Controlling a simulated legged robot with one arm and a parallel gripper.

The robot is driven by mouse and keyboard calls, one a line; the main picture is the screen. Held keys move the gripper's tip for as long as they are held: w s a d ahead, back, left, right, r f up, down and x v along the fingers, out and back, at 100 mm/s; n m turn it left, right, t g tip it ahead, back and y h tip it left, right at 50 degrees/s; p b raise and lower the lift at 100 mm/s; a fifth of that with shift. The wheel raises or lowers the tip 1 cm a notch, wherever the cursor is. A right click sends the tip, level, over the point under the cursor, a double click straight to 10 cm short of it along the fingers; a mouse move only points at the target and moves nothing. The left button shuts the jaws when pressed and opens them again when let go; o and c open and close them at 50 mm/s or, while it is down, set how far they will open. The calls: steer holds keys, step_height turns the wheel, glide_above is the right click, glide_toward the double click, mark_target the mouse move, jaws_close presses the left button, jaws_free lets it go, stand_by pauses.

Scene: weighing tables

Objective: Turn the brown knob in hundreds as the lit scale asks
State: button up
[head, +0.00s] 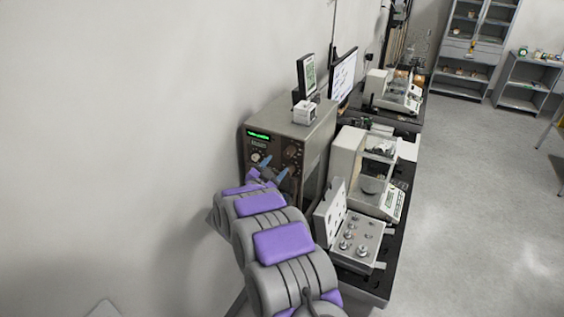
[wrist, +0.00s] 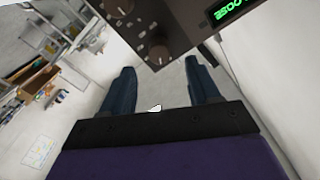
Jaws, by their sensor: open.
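The lit scale (head: 312,140) is a tall brown-grey box on the bench, with a glowing green display (head: 258,135) at its upper left. In the wrist view the display (wrist: 229,10) is cut by the edge; its tilted digits look like 3500 or 2500, and I cannot tell which. A dark brown knob (head: 291,152) is on the right of its face. The wrist view shows two dark knobs, one at the top (wrist: 120,8) and one lower (wrist: 158,51). My gripper (head: 272,167) is open and empty before the face. Its blue-grey fingers (wrist: 160,68) are apart below the lower knob, with no visible contact.
A small weight box with an open lid (head: 358,243) stands at the bench's near end. A glass-sided balance (head: 349,160) is behind it, and another balance (head: 390,90) stands farther back. A monitor (head: 344,78) is behind the lit scale. The floor (head: 475,190) on the right is clear.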

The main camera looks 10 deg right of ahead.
steer(key=v, duration=0.8)
steer(key=shift+s+a+b, duration=0.2)
steer(key=shift+a+b, duration=0.05)
steer(key=shift+b, duration=0.1)
steer(key=shift+f, duration=0.1)
